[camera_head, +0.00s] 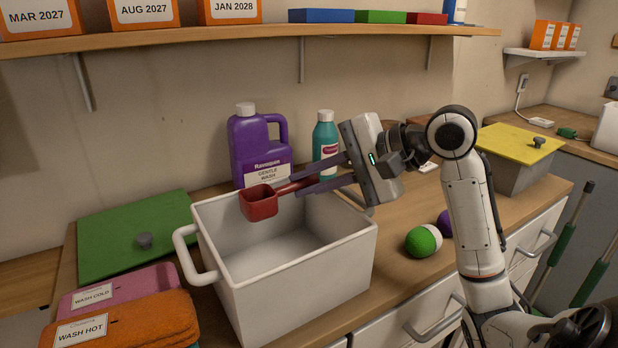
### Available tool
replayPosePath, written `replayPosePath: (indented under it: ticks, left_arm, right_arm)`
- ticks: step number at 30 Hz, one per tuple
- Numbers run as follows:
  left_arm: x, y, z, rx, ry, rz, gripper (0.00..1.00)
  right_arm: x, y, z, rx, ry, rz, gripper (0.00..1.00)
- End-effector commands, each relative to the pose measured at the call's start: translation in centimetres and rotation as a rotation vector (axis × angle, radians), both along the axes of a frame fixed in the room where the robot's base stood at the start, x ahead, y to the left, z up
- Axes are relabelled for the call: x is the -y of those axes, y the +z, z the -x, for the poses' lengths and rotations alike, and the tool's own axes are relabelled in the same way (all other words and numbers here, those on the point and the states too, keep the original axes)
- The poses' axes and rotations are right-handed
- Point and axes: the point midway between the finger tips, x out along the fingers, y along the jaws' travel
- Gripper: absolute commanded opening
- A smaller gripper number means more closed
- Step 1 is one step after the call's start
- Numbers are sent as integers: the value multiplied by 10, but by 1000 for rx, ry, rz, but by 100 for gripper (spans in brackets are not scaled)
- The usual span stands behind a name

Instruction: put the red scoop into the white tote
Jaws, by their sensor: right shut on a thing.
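The red scoop (260,203) is held in the air by my right gripper (298,182), which is shut on its handle. The scoop's cup hangs over the back left part of the white tote (310,283), around the height of its back rim or above it. The white tote stands open on the wooden counter, and the part of its inside that shows is empty. My right arm comes in from the right, with the fingers pointing left. My left gripper is not in view.
A purple jug (256,143) and a teal bottle (325,140) stand behind the tote. A green lid (130,235) and folded pink (125,286) and orange towels (140,322) lie left. A green-white ball (422,241) lies right. A shelf (250,38) runs above.

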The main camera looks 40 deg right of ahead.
Motion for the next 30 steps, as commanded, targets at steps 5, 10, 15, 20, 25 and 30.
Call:
replayPosePath:
  ticks: [5,10,15,20,25,30]
  left_arm:
    - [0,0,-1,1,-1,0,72]
    - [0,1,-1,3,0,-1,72]
    - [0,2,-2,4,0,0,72]
    - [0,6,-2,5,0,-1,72]
    - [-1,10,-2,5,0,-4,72]
    - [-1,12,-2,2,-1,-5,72]
  right_arm:
    - [0,0,0,0,0,0,32]
    - [0,0,0,0,0,0,32]
    - [0,7,0,2,1,1,32]
    - [6,23,14,2,-2,2,32]
    - [18,44,45,2,-4,2,32]
    - [28,61,73,1,-2,3,32]
